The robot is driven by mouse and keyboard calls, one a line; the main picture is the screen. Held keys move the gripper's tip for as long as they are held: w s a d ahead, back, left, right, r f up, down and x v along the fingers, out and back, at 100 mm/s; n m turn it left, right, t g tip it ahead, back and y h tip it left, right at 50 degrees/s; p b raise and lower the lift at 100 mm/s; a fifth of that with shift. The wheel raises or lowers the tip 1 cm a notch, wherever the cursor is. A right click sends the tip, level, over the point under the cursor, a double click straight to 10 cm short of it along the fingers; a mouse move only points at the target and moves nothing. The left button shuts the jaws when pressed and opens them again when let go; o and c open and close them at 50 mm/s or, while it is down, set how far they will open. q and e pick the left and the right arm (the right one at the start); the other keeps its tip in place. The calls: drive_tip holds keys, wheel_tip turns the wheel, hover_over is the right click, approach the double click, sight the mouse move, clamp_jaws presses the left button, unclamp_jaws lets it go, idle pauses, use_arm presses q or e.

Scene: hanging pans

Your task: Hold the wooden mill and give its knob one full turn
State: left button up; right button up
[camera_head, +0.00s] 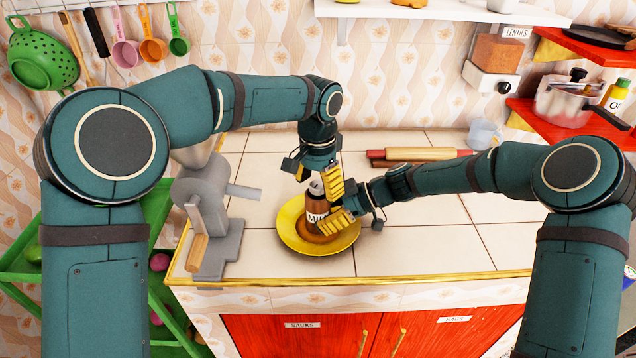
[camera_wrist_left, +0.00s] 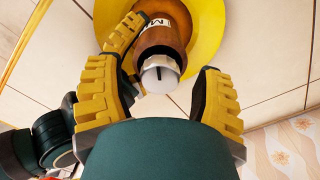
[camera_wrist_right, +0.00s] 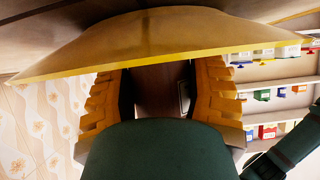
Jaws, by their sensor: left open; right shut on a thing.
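The wooden mill (camera_head: 316,207) stands upright on a yellow plate (camera_head: 291,236) on the tiled counter. Its body is brown with a white label, and its metal knob (camera_head: 317,187) is on top. My right gripper (camera_head: 331,224) is shut on the mill's lower body from the right; the right wrist view shows the brown body (camera_wrist_right: 160,88) between its fingers. My left gripper (camera_head: 318,180) is above the mill, pointing down and open. In the left wrist view the silver knob (camera_wrist_left: 159,75), with a dark mark on top, lies between the spread yellow fingers, with gaps on both sides.
A grey grinder (camera_head: 208,205) with a wooden handle stands left of the plate. A rolling pin (camera_head: 420,154) lies behind, and a clear cup (camera_head: 484,133) stands at the back right. The counter right of the plate is mostly free under my right arm.

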use_arm(q)
clamp_jaws()
drive_tip(key=shift+m, duration=0.5)
drive_tip(key=m, duration=0.4)
drive_tip(key=shift+m, duration=0.4)
drive_tip(key=m, duration=0.5)
drive_tip(key=shift+m, duration=0.4)
